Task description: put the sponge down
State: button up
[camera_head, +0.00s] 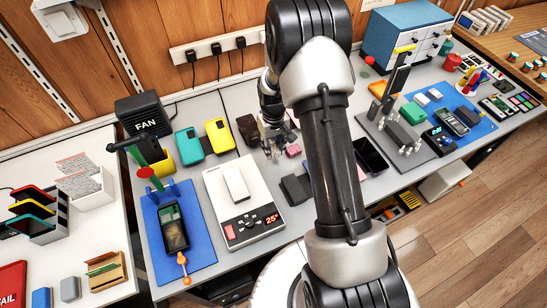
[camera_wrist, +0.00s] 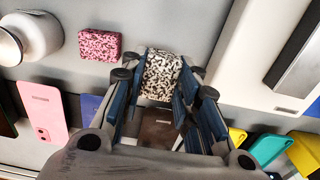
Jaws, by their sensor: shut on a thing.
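My gripper (camera_wrist: 160,90) is shut on a speckled white-and-dark sponge (camera_wrist: 161,72), which sits between the blue-padded fingers in the wrist view. In the head view my gripper (camera_head: 276,146) is over the back middle of the grey bench, beside a pink block, and the held sponge is hard to make out there. A pink speckled block (camera_wrist: 100,45) lies apart from the fingers in the wrist view. I cannot tell whether the held sponge touches the bench.
A white heating plate (camera_head: 242,195) with a red display stands left of my arm. Teal (camera_head: 187,145) and yellow (camera_head: 219,137) phones are at the back. A brown thing (camera_wrist: 158,130) shows below the sponge.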

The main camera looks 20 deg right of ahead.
aim_at(274, 160)
jog(key=shift+f+b, duration=0.65)
jog(key=shift+f, duration=1.7)
jog(key=shift+f, duration=0.1)
jog(key=o, duration=1)
